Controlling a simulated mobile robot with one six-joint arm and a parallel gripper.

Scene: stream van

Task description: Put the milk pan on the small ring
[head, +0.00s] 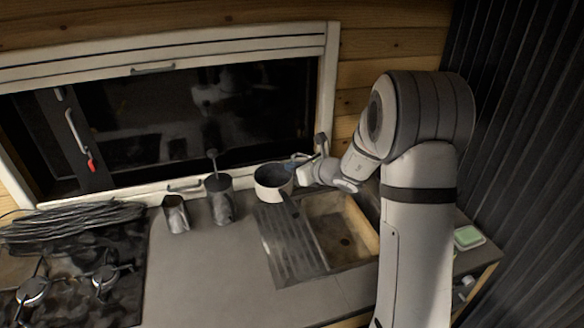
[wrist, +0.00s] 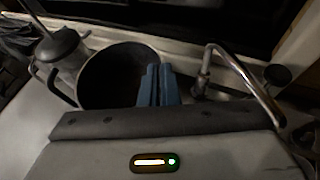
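The milk pan (head: 272,186), pale outside and dark inside, is at the back left corner of the sink's drainer, its dark handle pointing toward the front. It also shows in the wrist view (wrist: 108,78), with the handle at left. My gripper (head: 297,164) is at the pan's right rim. In the wrist view its blue fingers (wrist: 158,84) are close together, with the pan's wall seemingly between them. I cannot tell if the pan touches the surface. The hob at far left has a burner (head: 105,276) that looks smaller and another (head: 33,290) left of it.
A coiled dark cable (head: 75,222) lies behind the hob. A tap (wrist: 240,72) rises right of the gripper. The grey worktop (head: 195,275) between hob and sink is clear.

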